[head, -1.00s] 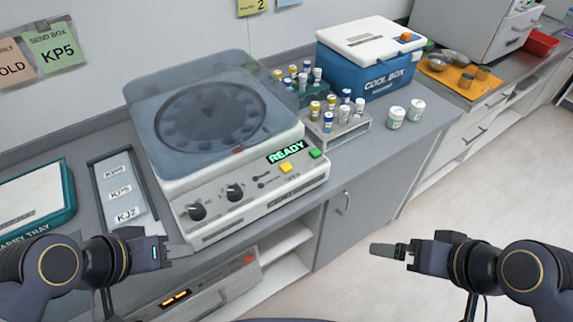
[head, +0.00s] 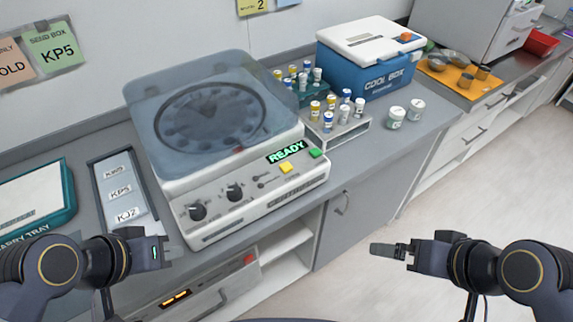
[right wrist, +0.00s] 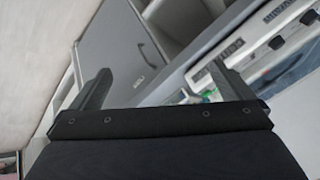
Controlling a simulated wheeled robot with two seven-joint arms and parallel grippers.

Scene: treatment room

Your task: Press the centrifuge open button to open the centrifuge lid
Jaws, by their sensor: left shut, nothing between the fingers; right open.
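The centrifuge (head: 250,205) stands on the counter with its translucent lid (head: 205,75) down over the dark rotor. Its display (head: 286,151) reads READY in green. A yellow button (head: 286,168) and a green button (head: 317,153) sit at the right end of its front panel; their labels are too small to read. My left gripper (head: 166,250) is shut and empty, in front of the centrifuge's left front corner. My right gripper (head: 376,248) is open and empty, out over the floor, right of the centrifuge. Its spread fingers show in the right wrist view (right wrist: 160,85).
A label tray (head: 122,190) and a teal carry tray (head: 66,205) lie left of the centrifuge. A tube rack (head: 340,133), white-capped jars (head: 397,118) and a blue cool box (head: 365,75) stand to its right. Space in front of the panel is clear.

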